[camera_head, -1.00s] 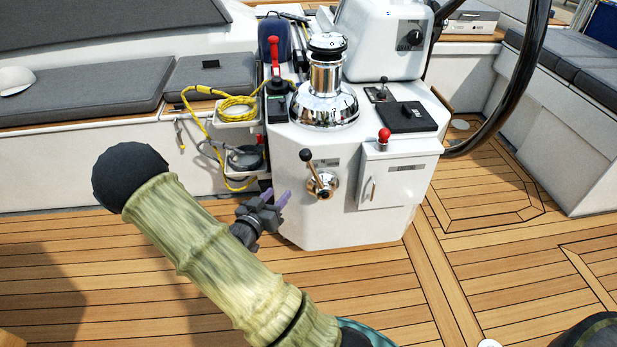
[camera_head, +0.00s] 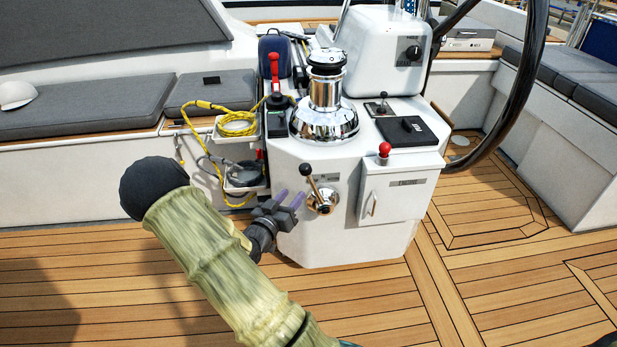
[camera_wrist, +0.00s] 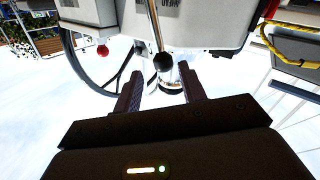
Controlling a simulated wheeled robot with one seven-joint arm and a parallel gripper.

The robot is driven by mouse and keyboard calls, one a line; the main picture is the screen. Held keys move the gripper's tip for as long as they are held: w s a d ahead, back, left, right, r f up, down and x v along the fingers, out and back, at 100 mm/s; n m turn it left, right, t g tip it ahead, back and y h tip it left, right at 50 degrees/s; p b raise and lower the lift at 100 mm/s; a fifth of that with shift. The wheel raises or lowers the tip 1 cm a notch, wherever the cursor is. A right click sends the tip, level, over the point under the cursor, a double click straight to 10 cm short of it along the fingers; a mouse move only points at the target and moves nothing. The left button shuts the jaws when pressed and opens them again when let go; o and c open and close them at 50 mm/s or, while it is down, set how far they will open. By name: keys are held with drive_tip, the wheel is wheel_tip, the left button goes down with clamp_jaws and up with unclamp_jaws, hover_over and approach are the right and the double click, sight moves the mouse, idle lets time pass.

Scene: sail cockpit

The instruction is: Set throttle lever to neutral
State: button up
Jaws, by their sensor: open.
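The lever with a black ball knob (camera_head: 306,169) and a chrome hub (camera_head: 322,201) is on the front face of the white console; it looks like the throttle lever. Its rod leans up and to the left from the hub. My gripper (camera_head: 290,198) is open and empty, just left of the lever, with its purplish fingers pointing toward the console. In the wrist view, the black knob (camera_wrist: 163,62) and chrome rod (camera_wrist: 154,25) show just beyond and between the open fingers (camera_wrist: 163,88). The fingers do not appear to touch the lever.
A small white box with a red-knobbed lever (camera_head: 384,149) is right of the chrome hub. A chrome winch (camera_head: 325,108) and a red-handled lever (camera_head: 275,70) are on top. A yellow rope (camera_head: 236,122) hangs at left. The steering wheel (camera_head: 520,80) is at right. The teak deck is clear.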

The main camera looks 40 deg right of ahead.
sight(307, 177)
drive_tip(key=b+x, duration=0.1)
drive_tip(key=x, duration=1)
drive_tip(key=shift+c, duration=0.2)
drive_tip(key=shift+w, duration=0.1)
clamp_jaws()
